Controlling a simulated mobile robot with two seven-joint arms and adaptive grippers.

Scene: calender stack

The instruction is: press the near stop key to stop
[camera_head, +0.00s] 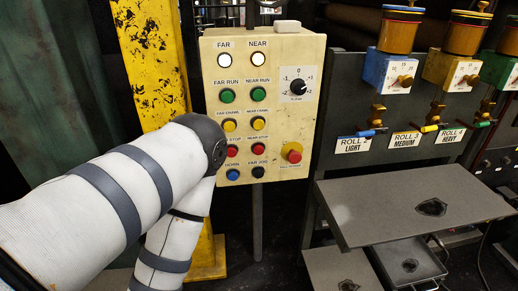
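The near stop key is the red button (258,149) in the right column of the cream control panel (290,215), under the label "NEAR STOP". The red far stop button (232,151) sits beside it, close to the dark joint of my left arm, which partly covers its label. My white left arm comes in from the left, bends in front of the panel's left edge and runs down out of the picture. Its gripper is out of view, as is my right gripper.
White, green and yellow buttons are above the stop keys. Blue (232,174) and black (258,172) buttons are below. A red mushroom button on yellow (292,153) and a dial (298,87) are at right. A yellow post (152,60) stands left; grey trays (375,215) jut out right.

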